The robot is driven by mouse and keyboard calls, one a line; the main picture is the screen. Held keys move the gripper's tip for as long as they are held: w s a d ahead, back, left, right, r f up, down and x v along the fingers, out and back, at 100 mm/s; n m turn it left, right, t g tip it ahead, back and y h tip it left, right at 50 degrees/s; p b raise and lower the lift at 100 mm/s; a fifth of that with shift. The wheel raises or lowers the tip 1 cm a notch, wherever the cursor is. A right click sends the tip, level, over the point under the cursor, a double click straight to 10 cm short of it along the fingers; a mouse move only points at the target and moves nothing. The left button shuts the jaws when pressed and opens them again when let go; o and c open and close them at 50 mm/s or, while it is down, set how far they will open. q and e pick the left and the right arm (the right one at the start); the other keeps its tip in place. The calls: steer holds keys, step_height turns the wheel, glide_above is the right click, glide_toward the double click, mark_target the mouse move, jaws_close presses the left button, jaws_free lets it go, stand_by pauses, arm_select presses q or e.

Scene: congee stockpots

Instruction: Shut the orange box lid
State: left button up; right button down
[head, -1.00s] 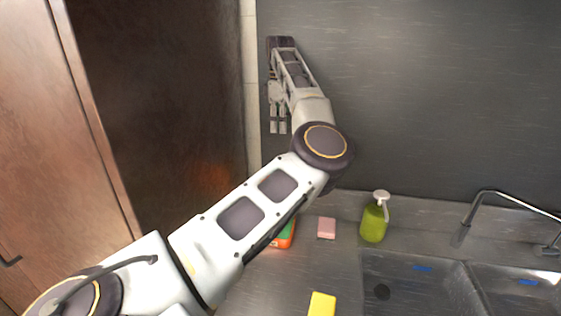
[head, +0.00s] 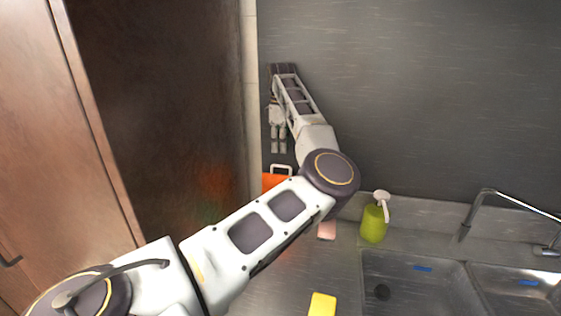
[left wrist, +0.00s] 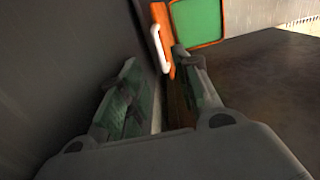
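The orange box lid (head: 270,182), with a white handle (head: 281,169) at its top, stands raised against the back wall in the head view, partly covered by my left arm. The box body is hidden behind that arm. In the left wrist view the orange part (left wrist: 164,30) with its white handle (left wrist: 160,48) lies beside a green panel (left wrist: 197,22) framed in orange. My left gripper (head: 279,147) points down just above the handle. In the left wrist view its fingers (left wrist: 163,88) are apart with nothing between them. My right gripper is not in view.
A pink block (head: 327,231), a green soap bottle (head: 373,224) and a yellow sponge (head: 322,304) are on the counter. A double sink (head: 400,262) with a faucet (head: 478,207) is at the right. The wall is close behind my left gripper.

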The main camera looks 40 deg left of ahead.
arm_select(q)
steer(key=shift+f+p, duration=0.3)
steer(key=shift+f, duration=3.15)
steer(key=shift+c, duration=0.5)
jaws_close()
